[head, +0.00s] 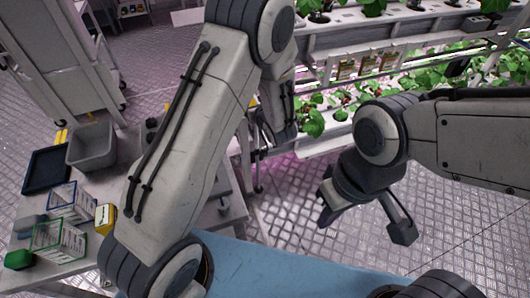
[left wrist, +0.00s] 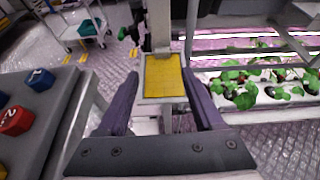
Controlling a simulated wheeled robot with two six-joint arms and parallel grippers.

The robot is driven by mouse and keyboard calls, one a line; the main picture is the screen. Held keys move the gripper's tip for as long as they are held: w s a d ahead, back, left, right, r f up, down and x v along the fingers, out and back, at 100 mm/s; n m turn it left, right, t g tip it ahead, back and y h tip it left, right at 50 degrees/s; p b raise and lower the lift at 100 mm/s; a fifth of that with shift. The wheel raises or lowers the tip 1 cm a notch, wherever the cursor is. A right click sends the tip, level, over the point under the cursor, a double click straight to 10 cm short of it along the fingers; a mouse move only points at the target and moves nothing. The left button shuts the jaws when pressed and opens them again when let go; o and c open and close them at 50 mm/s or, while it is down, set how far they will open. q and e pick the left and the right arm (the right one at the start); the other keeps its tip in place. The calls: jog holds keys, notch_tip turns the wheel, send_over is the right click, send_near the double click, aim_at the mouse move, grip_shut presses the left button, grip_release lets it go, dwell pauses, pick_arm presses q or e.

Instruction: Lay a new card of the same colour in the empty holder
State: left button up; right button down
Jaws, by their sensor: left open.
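A yellow card (left wrist: 163,77) lies in a grey frame-like holder (left wrist: 145,92) on a post, in the middle of the left wrist view. My left gripper (left wrist: 160,82) is open, with one dark finger on each side of the card and holder. I cannot tell whether the fingers touch them. In the head view my left arm mostly hides this gripper, and only a sliver of yellow (head: 252,102) shows beside it. My right gripper (head: 365,217) is open and empty above the metal floor.
A work table at left holds a grey bin (head: 91,147), a dark tray (head: 45,170), wire-like boxes (head: 60,241) and a small yellow box (head: 105,218). Plant racks (head: 345,17) stand at the back right. Coloured numbered blocks (left wrist: 40,79) sit on a grey surface at left.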

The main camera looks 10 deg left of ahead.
pick_arm(q)
jog(key=s+r+n+g+y, duration=0.1)
jog(key=s+r+n+g, duration=0.25)
jog(key=s+n, duration=0.35)
jog(key=s+r+n+g, duration=0.3)
jog(key=s+r+n, duration=0.1)
jog(key=s, duration=0.4)
jog(key=s+d+r+n+g+h, duration=0.1)
jog(key=s+d+n+g+h, duration=0.1)
jog(key=s+d+n+h, duration=0.2)
jog(key=s+d+r+n+g+h, duration=0.1)
jog(key=s+d+n+h, duration=0.4)
jog(key=s+d, duration=0.5)
jog(key=s+n+g, duration=0.1)
jog(key=s, duration=0.6)
jog(key=shift+s+d+n+h, duration=0.25)
jog(key=shift+d+n+h, duration=0.05)
jog(key=shift+n, duration=0.1)
jog(key=shift+r+g, duration=0.15)
jog(key=shift+g, duration=0.1)
jog(key=shift+r+p, duration=0.65)
jog(key=shift+p, duration=0.05)
